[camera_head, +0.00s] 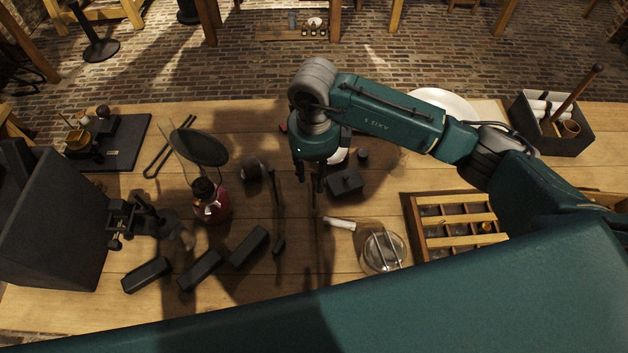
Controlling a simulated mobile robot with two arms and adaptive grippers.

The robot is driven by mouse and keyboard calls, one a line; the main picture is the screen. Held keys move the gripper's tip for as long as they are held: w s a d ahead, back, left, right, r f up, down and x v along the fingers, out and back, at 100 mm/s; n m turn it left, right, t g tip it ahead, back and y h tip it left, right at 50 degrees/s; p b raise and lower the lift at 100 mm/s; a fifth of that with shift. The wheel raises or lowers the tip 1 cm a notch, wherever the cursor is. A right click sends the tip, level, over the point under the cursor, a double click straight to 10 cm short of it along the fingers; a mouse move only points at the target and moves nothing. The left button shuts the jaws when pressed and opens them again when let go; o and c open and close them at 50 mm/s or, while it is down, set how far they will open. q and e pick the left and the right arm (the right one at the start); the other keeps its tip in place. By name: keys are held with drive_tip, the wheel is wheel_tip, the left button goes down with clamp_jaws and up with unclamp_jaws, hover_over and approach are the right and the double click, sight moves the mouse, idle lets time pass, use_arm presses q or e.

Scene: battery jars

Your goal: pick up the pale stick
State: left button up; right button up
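The pale stick (339,223) is a short whitish rod. It lies on the wooden table right of the middle, with its right end close to a round glass jar (383,249). I cannot tell whether they touch. My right gripper (311,180) hangs from the teal arm with its two dark fingers pointing down and apart. It looks open and empty, and appears above and to the left of the stick in the picture. My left gripper does not show.
A compartment tray (460,241) stands right of the jar. A small black block (345,182) is near my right gripper. Several dark bars (201,270) and a red-based object (211,206) lie to the left. A dark box (572,141) with rolls stands at the far right.

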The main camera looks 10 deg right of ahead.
drive_tip(key=shift+f, duration=0.1)
drive_tip(key=c, duration=0.5)
clamp_jaws()
